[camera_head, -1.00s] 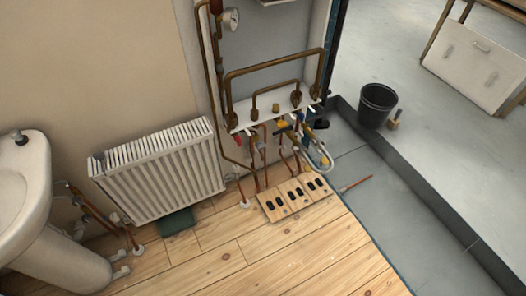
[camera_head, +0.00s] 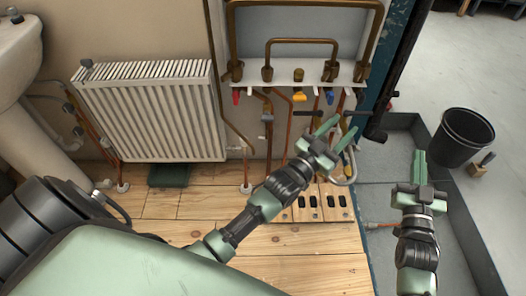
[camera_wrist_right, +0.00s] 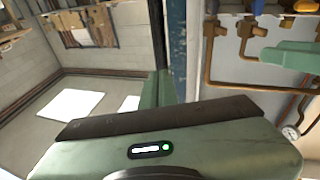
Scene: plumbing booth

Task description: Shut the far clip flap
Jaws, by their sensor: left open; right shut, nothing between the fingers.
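My left gripper (camera_head: 337,131) is open in front of the pipes below the white pipe shelf (camera_head: 290,75). Its two green fingers are spread and I see nothing held between them. My right gripper (camera_head: 420,166) is shut and empty, over the grey floor to the right of the pipes. Its green fingers (camera_wrist_right: 155,92) show in the right wrist view. Copper pipes (camera_head: 287,130) run down from the shelf to the floor. The clip flaps are too small to make out for sure, and my left gripper hides part of that area.
A white radiator (camera_head: 150,110) stands left of the pipes. A wooden floor panel with dark slots (camera_head: 310,207) lies below my left gripper. A black bucket (camera_head: 462,138) stands at the right. Yellow (camera_head: 299,96) and red (camera_head: 236,97) valve handles hang under the shelf.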

